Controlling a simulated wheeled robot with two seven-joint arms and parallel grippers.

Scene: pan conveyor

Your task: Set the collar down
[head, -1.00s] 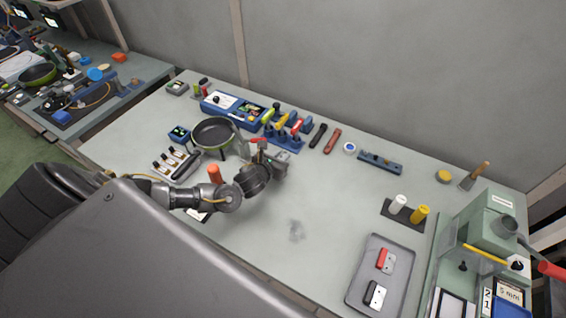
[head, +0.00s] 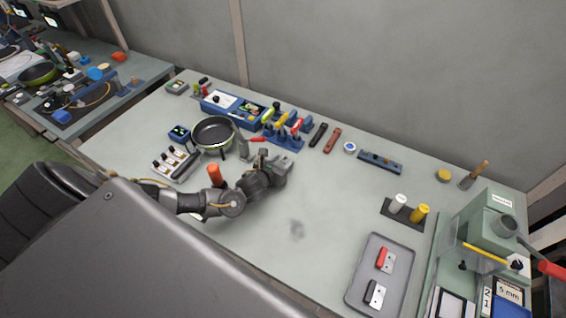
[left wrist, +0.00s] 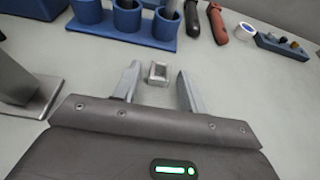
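The collar is a small grey metal square ring with a dark opening; in the left wrist view the collar (left wrist: 158,72) lies on the grey tabletop between the fingers. My left gripper (left wrist: 159,84) is open, its two fingers standing apart on either side of the collar with a visible gap on each side. In the head view my left gripper (head: 284,162) is low over the table, to the right of the black pan (head: 213,132). The collar cannot be made out in the head view. My right gripper is not in view.
A grey post on a flat base (left wrist: 28,92) stands close left of the gripper. A blue holder with round cups (left wrist: 127,20) is just beyond, then a dark and a red handle (left wrist: 231,22). The table's middle is clear; a grey tray (head: 361,282) lies at right.

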